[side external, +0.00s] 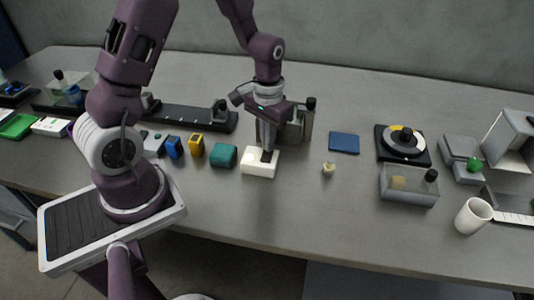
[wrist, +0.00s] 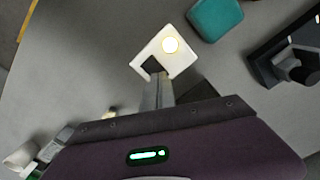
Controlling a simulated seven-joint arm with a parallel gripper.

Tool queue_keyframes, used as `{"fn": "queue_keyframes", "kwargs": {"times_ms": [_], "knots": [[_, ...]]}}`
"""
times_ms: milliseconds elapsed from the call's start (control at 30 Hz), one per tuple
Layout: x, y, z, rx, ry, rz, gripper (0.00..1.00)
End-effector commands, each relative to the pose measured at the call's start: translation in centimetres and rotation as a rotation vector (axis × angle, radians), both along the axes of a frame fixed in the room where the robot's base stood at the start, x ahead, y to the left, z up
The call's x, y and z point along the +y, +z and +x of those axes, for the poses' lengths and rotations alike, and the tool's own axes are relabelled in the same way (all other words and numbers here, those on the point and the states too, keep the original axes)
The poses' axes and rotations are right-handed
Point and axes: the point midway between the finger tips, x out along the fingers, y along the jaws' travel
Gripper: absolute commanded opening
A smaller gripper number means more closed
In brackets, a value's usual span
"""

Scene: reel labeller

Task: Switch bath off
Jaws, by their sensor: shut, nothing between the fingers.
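A white switch box (side external: 256,172) stands on the table below my gripper. It also shows in the wrist view (wrist: 177,65), with a round lamp (wrist: 170,45) glowing pale yellow and a dark switch part (wrist: 152,66) near its edge. My gripper (side external: 267,155) points down with its fingers shut and empty. The fingertips are over the dark switch part and partly hide it; I cannot tell whether they touch it. A clear tank with a black knob (side external: 297,130) stands just behind my gripper, partly hidden. No label shows which thing is the bath.
A teal block (side external: 223,156), a yellow block (side external: 196,146) and a blue block (side external: 173,148) stand left of the box. A small pale piece (side external: 328,169) and a blue pad (side external: 344,143) lie to the right. Farther right are another clear box (side external: 408,197) and a white mug (side external: 473,216).

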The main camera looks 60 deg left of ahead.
Motion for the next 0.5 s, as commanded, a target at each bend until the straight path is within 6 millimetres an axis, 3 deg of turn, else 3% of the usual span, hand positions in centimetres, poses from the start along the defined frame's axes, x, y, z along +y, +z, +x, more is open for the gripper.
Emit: {"fn": "queue_keyframes", "kwargs": {"times_ms": [500], "knots": [[0.00, -0.47, 0.02, -0.001, 0.000, 0.000, 0.00]]}}
